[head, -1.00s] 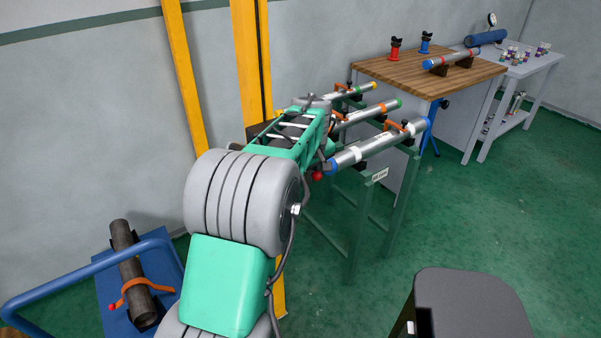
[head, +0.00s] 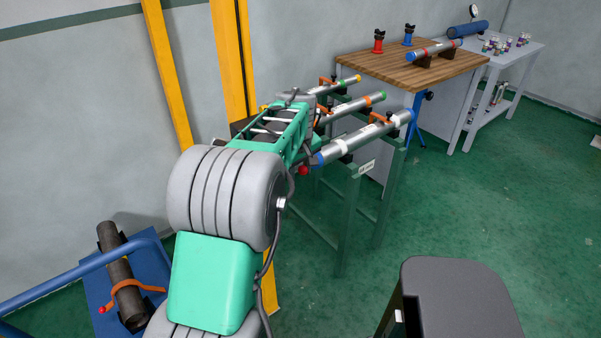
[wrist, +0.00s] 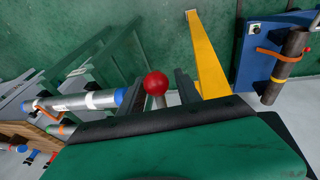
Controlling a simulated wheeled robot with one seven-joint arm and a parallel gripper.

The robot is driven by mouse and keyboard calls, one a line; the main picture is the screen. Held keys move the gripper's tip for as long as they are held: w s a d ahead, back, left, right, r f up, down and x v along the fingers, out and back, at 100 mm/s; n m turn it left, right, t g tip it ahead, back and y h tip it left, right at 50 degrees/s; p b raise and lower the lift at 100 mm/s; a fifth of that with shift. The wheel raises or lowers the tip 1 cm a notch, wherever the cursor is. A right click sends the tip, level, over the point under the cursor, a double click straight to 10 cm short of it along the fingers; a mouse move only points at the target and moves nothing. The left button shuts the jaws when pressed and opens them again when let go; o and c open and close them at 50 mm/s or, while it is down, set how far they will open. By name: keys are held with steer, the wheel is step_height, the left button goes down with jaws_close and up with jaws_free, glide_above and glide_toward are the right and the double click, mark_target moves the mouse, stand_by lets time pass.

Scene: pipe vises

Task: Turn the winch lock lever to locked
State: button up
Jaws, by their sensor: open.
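A red ball knob (wrist: 155,83) on a short grey stem shows in the wrist view, and I take it to be the lever's end. It shows small in the head view (head: 303,170), just below the end of my arm. My gripper (wrist: 160,76) is open, with one dark finger on each side of the knob. I cannot tell whether either finger touches it. The lever's base, the winch body and any lock marking are hidden behind my gripper and arm, so I cannot read the lever's setting.
A green rack (head: 352,190) holds several grey pipes close to the right of my gripper. A yellow post (head: 232,60) stands behind my arm. A blue cart (head: 150,262) with a dark pipe is at lower left, and a wooden-topped bench (head: 400,70) is beyond. Green floor is open at right.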

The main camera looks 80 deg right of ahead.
steer(key=v, duration=0.7)
steer(key=shift+a+r, duration=0.1)
steer(key=shift+r, duration=0.2)
